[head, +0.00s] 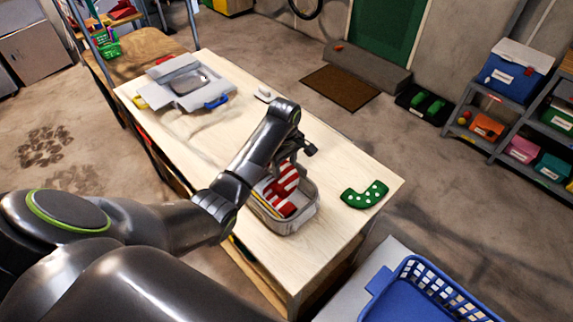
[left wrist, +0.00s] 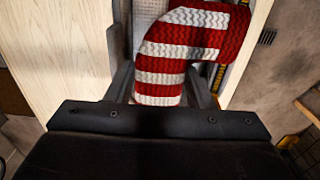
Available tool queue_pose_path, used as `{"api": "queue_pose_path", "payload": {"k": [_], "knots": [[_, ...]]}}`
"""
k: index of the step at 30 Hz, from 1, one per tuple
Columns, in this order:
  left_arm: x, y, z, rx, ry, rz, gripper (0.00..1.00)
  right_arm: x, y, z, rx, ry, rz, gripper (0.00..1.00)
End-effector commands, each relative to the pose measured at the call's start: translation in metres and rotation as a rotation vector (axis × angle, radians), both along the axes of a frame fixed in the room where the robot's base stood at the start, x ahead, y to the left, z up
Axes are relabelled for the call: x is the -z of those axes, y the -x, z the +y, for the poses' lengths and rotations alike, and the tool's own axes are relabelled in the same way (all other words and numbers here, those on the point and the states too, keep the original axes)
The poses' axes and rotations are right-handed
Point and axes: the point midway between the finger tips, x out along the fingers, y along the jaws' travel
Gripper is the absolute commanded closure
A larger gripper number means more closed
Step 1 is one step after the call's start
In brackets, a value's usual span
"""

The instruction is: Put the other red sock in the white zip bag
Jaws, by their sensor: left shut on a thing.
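My left gripper (head: 303,152) is shut on a red-and-white striped sock (left wrist: 175,50), which hangs from the fingers. In the left wrist view a pale mesh surface (left wrist: 148,12) lies behind the sock. My right gripper is not in view.
A green sock with white dots (head: 364,195) lies right of the bag on the wooden table (head: 235,130). A grey-white opened container (head: 188,84) with a blue tab is at the table's far end. A blue basket (head: 425,290) stands at the lower right. The table's middle is mostly clear.

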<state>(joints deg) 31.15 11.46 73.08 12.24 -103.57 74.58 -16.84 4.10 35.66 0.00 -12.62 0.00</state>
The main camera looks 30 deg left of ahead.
Motion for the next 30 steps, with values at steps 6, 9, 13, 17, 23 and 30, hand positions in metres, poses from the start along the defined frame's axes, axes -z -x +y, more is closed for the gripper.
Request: {"api": "queue_pose_path", "payload": {"k": [6,9,13,17,23,30], "knots": [[0.022,0.015,-0.002,-0.008,0.0,0.0,0.74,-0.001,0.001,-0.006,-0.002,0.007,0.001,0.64],[0.022,0.015,-0.001,-0.008,-0.001,0.0,0.74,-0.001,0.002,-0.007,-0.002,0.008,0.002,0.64],[0.023,0.015,-0.001,-0.008,0.0,0.001,0.74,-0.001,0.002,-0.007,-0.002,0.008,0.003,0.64],[0.027,0.015,-0.001,-0.008,0.0,0.001,0.74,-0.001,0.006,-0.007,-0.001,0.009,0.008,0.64],[0.033,0.015,-0.002,-0.008,0.0,0.001,0.74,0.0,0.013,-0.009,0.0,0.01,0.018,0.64],[0.034,0.015,-0.001,-0.008,0.0,0.001,0.37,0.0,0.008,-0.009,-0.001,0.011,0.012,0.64]]}}
